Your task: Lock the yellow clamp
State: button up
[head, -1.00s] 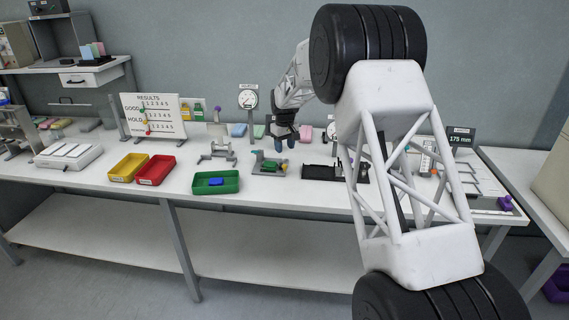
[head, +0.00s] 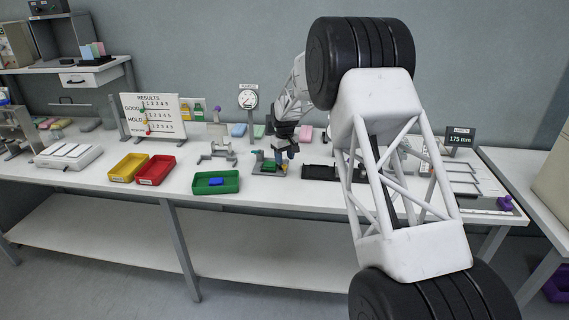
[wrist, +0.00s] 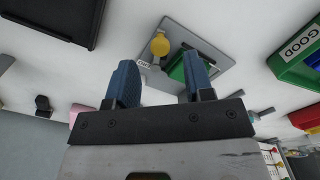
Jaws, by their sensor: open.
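The yellow clamp's round yellow part (wrist: 160,44) shows in the wrist view, at the edge of a grey fixture plate (wrist: 213,53). A green block (wrist: 177,70) sits on that plate, partly hidden by a finger. My gripper (wrist: 162,78) is open and empty, its two blue fingers apart. The yellow part appears beyond the fingertips, between them in the picture and not held. In the head view my gripper (head: 286,154) is over the right side of the fixture (head: 268,171); the yellow part is too small to make out there.
A green tray (head: 230,189) with a blue piece stands left of the fixture, with red (head: 156,170) and yellow (head: 128,168) trays beyond. A black tray (head: 316,172) lies close on the right. A grey stand (head: 222,151) is behind left. My arm hides part of the right bench.

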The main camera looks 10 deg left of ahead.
jog(key=shift+f, duration=1.45)
jog(key=shift+c, duration=0.2)
grip_shut()
jog(key=shift+s+a+m, duration=0.1)
jog(key=shift+a+m, duration=0.45)
jog(key=shift+m, duration=0.65)
jog(key=shift+s+a+m, duration=0.1)
jog(key=shift+a+m, duration=0.4)
jog(key=shift+m, duration=0.7)
jog(key=shift+o, duration=0.2)
grip_release()
jog(key=shift+r, duration=0.1)
notch_tip(320, 180, up, 8)
